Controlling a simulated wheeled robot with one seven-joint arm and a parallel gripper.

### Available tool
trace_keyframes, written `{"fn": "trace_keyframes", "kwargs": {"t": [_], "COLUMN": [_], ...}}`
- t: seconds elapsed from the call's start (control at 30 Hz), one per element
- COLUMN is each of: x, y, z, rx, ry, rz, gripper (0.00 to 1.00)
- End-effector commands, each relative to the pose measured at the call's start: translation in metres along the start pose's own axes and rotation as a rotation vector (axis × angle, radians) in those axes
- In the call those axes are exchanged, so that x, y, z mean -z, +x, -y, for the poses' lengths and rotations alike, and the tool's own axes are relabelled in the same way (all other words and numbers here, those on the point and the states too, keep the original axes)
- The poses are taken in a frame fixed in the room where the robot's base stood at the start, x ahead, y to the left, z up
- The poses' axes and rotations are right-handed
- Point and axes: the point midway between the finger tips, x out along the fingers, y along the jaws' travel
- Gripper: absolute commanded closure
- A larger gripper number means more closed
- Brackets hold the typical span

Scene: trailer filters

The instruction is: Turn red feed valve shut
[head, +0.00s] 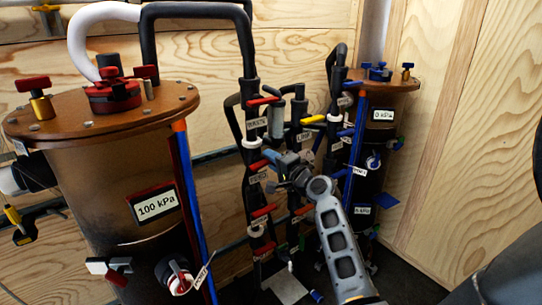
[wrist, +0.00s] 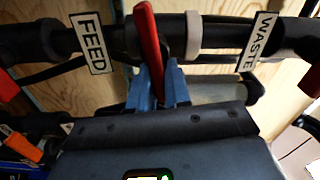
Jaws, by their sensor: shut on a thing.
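The red feed valve handle (wrist: 148,38) stands upright across the dark horizontal pipe in the wrist view, beside the FEED label (wrist: 90,43). My gripper's blue fingers (wrist: 158,88) are shut on the handle's lower part. In the head view my gripper (head: 274,158) reaches the middle of the left dark standpipe, where a red handle (head: 258,165) shows just left of the fingers. The handle lies roughly crosswise to its pipe. The valve body is partly hidden behind handle and fingers.
The left tank (head: 110,170) reads 100 kPa; the right tank (head: 385,86) reads 0 kPa. Other red handles (head: 263,101) sit above and below on the crowded pipes. The WASTE label (wrist: 258,40) is close to the right. Plywood walls stand behind.

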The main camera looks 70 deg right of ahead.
Motion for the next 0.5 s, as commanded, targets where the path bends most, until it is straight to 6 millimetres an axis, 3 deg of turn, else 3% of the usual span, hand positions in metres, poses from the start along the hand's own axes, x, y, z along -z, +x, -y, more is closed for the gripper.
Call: {"fn": "trace_keyframes", "kwargs": {"t": [0.5], "x": [0.0008], "y": [-0.0005], "z": [-0.0057], "rx": [-0.002], "ry": [0.177], "rz": [-0.003], "gripper": [1.00]}}
